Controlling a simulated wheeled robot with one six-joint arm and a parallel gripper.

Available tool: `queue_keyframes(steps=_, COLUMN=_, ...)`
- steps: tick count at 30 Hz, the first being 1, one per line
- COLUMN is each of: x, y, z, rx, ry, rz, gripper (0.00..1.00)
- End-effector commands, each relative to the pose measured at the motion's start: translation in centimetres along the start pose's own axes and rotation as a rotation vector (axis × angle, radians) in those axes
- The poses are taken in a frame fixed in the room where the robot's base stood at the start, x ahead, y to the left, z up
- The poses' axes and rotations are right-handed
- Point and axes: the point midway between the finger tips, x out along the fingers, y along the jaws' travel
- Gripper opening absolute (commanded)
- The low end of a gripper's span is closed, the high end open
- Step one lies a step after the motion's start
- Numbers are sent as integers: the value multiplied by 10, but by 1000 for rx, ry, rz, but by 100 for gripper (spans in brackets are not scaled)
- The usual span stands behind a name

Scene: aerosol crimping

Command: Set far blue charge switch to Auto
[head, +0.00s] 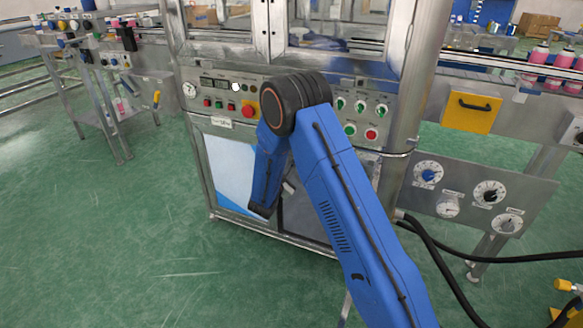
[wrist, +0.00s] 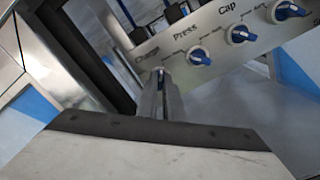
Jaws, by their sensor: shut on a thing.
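In the wrist view a grey panel (wrist: 215,48) carries a slanted row of blue switches with the labels Charge, Press and Cap. My gripper (wrist: 162,80) is at the Charge end of the row, just below the Charge label (wrist: 148,54). Its jaws are shut on the charge switch, which they hide, so its setting cannot be read. The Press switch (wrist: 200,56) and the Cap switch (wrist: 239,35) show uncovered to the right. In the head view my blue arm hides the working area, and I cannot make out these switches there.
In the head view the machine front has a left control panel (head: 220,92) with a red button (head: 247,110), and green switches (head: 340,103) right of my arm. A dial panel (head: 470,198) and a yellow box (head: 470,112) stand further right.

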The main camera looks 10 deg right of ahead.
Motion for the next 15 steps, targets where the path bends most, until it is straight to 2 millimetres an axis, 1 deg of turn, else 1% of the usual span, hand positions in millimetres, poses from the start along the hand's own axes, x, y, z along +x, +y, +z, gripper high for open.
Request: queue_keyframes(steps=15, x=-1, y=-1, z=0, rx=-458, ry=1, rz=-1, gripper=0)
